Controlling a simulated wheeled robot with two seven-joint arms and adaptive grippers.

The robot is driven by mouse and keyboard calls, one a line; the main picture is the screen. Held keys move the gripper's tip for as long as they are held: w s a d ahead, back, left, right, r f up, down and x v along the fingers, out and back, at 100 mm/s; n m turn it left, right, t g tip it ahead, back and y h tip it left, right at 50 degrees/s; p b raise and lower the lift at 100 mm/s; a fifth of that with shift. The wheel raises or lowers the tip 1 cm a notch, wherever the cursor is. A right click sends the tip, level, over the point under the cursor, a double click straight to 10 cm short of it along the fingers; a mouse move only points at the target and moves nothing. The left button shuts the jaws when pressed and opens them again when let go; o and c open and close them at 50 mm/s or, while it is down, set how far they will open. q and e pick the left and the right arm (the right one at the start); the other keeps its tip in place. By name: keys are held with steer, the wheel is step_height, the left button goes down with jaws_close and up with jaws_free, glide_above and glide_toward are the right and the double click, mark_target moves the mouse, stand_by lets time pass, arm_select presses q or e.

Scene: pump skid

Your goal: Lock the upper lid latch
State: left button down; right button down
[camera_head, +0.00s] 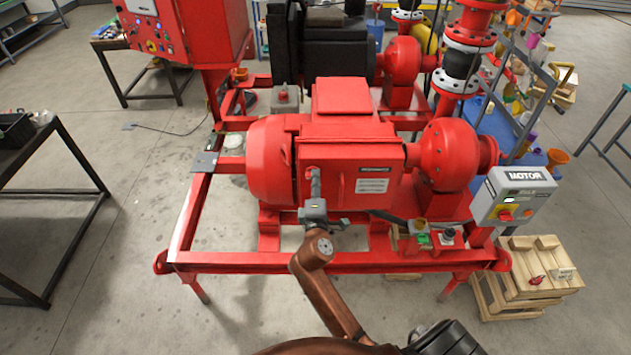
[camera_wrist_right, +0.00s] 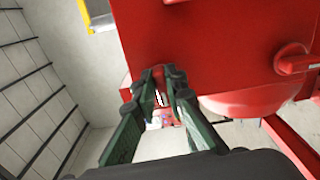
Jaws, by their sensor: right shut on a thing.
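The red motor lid box (camera_head: 352,172) is on the front of the pump motor, with a label and a flat front face. My right gripper (camera_head: 314,178) reaches up to the left part of this face. In the right wrist view its two green fingers (camera_wrist_right: 164,82) close on a small red part at the box edge, which I take to be the latch. The fingers hide most of it, so its turn cannot be read. Another red lever (camera_wrist_right: 297,63) sticks out from the red surface at the right of the wrist view, clear of the fingers. My left gripper is not in view.
The red skid frame rail (camera_head: 340,262) runs below the motor. A grey MOTOR switch box (camera_head: 508,198) stands to the right, above a wooden crate (camera_head: 530,275). A dark table (camera_head: 45,160) is at the left. The floor between table and skid is mostly clear.

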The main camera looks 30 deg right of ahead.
steer(key=shift+f+m, duration=0.1)
steer(key=shift+m, duration=0.5)
steer(key=c, duration=2)
jaws_free()
steer(key=shift+o, duration=0.2)
steer(key=shift+s, duration=0.15)
steer(key=v, duration=0.7)
steer(key=shift+a, duration=0.2)
